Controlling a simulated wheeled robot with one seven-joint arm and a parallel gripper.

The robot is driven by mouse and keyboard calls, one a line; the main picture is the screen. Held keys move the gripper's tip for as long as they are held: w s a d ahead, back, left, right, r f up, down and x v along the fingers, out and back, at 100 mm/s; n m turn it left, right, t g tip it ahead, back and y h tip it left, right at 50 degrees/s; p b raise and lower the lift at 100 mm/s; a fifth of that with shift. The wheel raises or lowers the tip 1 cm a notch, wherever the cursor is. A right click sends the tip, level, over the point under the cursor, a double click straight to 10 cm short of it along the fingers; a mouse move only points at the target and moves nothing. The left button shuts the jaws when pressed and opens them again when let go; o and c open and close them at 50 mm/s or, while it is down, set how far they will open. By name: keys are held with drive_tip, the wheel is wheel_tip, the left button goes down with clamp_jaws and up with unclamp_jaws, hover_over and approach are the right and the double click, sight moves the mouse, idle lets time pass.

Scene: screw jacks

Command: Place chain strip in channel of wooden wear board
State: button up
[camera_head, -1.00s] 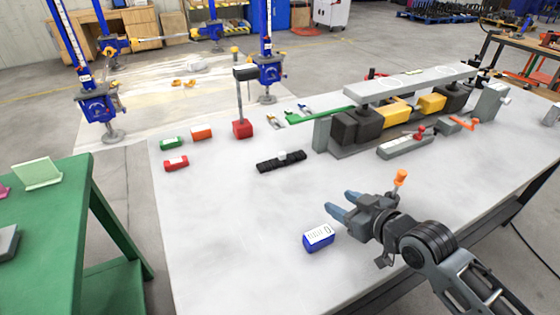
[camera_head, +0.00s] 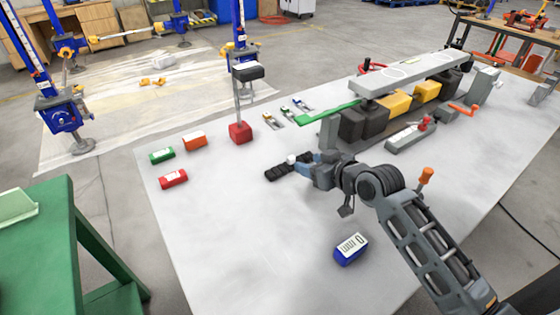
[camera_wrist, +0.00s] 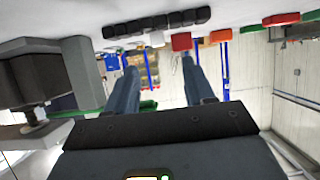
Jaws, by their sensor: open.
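The black segmented chain strip (camera_head: 280,172) lies on the white table, its right part hidden by my gripper. A small white block (camera_head: 291,159) is at its middle. My gripper (camera_head: 300,164) is open, with its blue fingers close to the strip's right part. In the wrist view the strip (camera_wrist: 158,22) lies across the top, beyond the fingertips (camera_wrist: 160,62). Nothing is between the fingers. I cannot make out a wooden board with a channel; a long grey slab (camera_head: 415,73) rests on dark and yellow blocks.
A red block with a post (camera_head: 240,133) stands behind the strip. Green, orange and red blocks (camera_head: 172,179) lie to the left. A blue labelled box (camera_head: 350,250) stands in front. A grey device with a red knob (camera_head: 408,137) is right. The front left table is clear.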

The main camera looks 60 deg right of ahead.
sight(293, 159)
drive_tip(key=x, duration=0.3)
drive_tip(key=shift+w, duration=0.15)
drive_tip(key=shift+f+p+x, duration=0.25)
drive_tip(key=shift+p+x, duration=0.3)
drive_tip(key=shift+x, duration=1.8)
drive_tip(key=shift+s+d, duration=0.15)
drive_tip(key=shift+s, duration=0.1)
clamp_jaws()
